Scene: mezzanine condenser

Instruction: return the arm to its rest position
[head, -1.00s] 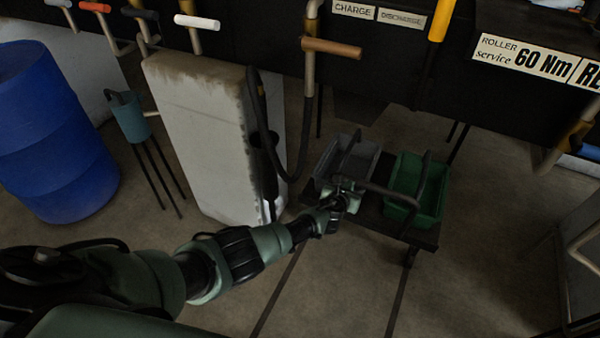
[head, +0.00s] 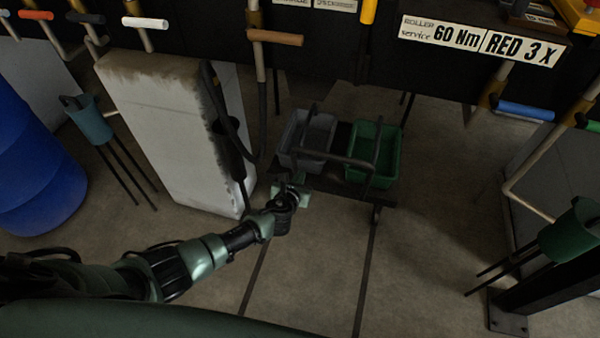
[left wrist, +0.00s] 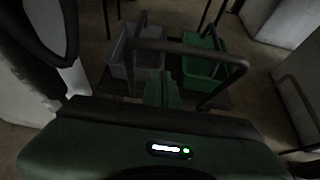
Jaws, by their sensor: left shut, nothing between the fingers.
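My left arm reaches in from the left of the head view. Its gripper (head: 291,194) is low over the floor, in front of the grey basket (head: 291,160) as seen from the head. The gripper is shut and empty. In the left wrist view the shut fingers (left wrist: 163,90) point toward the gap between the grey basket (left wrist: 118,62) and the green basket (left wrist: 187,66). I cannot tell whether the gripper touches the dark handle bar (left wrist: 205,52) there. My right gripper is not in view.
A trolley holds the grey and green baskets (head: 388,165). A blue barrel (head: 35,170) stands far left. Coloured handles, among them a brown one (head: 275,37), project at the top. Open floor (head: 430,260) lies right.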

